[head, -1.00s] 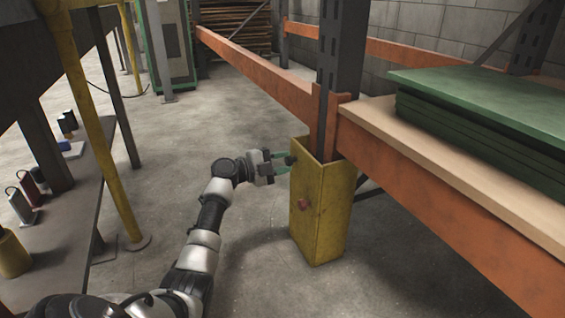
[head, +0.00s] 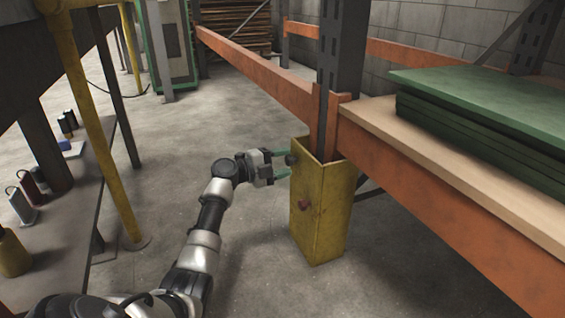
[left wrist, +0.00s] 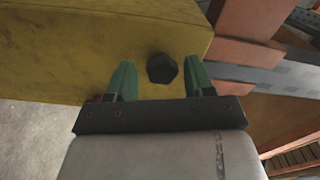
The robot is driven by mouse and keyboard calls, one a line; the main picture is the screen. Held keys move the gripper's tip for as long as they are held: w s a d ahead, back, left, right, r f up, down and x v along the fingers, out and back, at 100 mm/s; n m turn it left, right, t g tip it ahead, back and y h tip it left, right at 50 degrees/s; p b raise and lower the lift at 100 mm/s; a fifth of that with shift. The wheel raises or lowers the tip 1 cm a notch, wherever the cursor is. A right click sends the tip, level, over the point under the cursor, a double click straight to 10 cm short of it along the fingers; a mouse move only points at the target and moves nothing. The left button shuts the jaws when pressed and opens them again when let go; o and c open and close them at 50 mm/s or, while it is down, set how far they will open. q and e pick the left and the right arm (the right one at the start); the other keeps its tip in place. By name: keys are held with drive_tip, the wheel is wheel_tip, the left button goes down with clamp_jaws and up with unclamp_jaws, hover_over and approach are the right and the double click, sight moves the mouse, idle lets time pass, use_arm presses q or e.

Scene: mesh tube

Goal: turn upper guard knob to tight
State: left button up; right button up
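The yellow guard (head: 322,215) stands at the foot of the dark rack upright. Its upper knob (head: 291,159), dark and faceted, sticks out near the top of the side facing my left arm. My left gripper (head: 284,163) is open, its green fingers reaching toward that knob. In the left wrist view the upper knob (left wrist: 162,68) lies between the two fingers of the left gripper (left wrist: 159,64), with a visible gap on each side. My right gripper is not in view.
An orange rack beam (head: 440,190) and a shelf with green sheets (head: 480,95) are at the right. A yellow post (head: 100,130) and a grey bench (head: 75,225) with small items are at the left. The floor between is clear.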

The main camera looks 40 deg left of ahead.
use_arm(q)
drive_tip(key=shift+o, duration=0.2)
drive_tip(key=shift+s+r, duration=0.1)
drive_tip(key=shift+s+a+p, duration=0.15)
drive_tip(key=shift+s+p, duration=0.1)
drive_tip(key=shift+p, duration=0.05)
drive_tip(key=p+v, duration=0.4)
drive_tip(key=v, duration=0.6)
